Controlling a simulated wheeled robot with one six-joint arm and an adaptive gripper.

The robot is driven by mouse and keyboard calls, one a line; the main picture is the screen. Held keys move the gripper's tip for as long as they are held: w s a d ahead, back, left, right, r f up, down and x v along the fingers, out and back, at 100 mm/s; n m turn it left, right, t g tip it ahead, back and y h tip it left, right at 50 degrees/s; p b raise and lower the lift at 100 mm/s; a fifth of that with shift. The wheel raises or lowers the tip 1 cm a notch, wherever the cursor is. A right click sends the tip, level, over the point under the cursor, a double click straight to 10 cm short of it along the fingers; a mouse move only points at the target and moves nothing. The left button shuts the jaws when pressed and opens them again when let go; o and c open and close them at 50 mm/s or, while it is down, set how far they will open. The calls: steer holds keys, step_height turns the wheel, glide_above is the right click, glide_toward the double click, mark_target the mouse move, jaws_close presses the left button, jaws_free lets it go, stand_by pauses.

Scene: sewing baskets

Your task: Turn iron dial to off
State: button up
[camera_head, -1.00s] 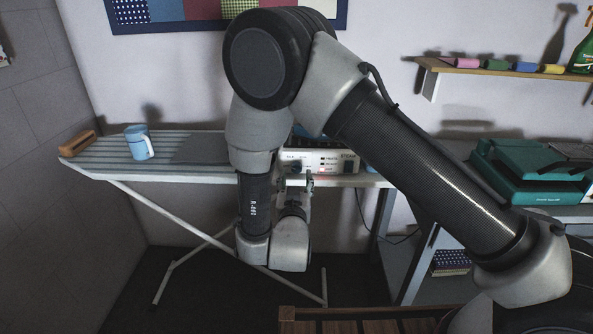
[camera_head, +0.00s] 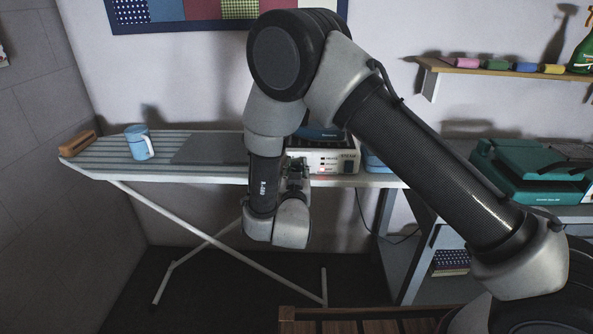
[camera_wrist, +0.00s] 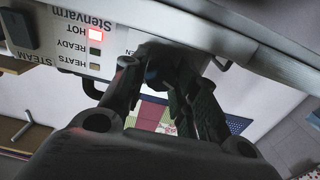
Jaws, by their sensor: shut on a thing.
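The iron station's cream front panel (camera_head: 333,168) is at the right end of the ironing board in the head view. In the wrist view the panel (camera_wrist: 70,22) reads HEATS, READY and HOT, and the HOT light (camera_wrist: 95,35) glows red. My gripper (camera_head: 298,168) is at the panel's left part. In the wrist view my gripper (camera_wrist: 150,72) has its fingers closed around the dark dial (camera_wrist: 158,52). The fingers hide most of the dial, so its setting cannot be read. A dark blue iron (camera_head: 322,133) rests on top, partly behind my arm.
The ironing board (camera_head: 205,178) holds a blue-and-white cup (camera_head: 139,143) and a brown wooden piece (camera_head: 77,143) at the left. A dark STEAM switch (camera_wrist: 18,28) is on the panel. A teal case (camera_head: 530,185) stands on the right table. A wooden stool (camera_head: 350,326) is in front.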

steer(key=shift+n, duration=0.3)
steer(key=n, duration=0.3)
steer(key=shift+n, duration=1.9)
steer(key=shift+a, duration=0.1)
steer(key=o, duration=1)
steer(key=shift+s+a, duration=0.1)
steer(key=shift+s, duration=3.9)
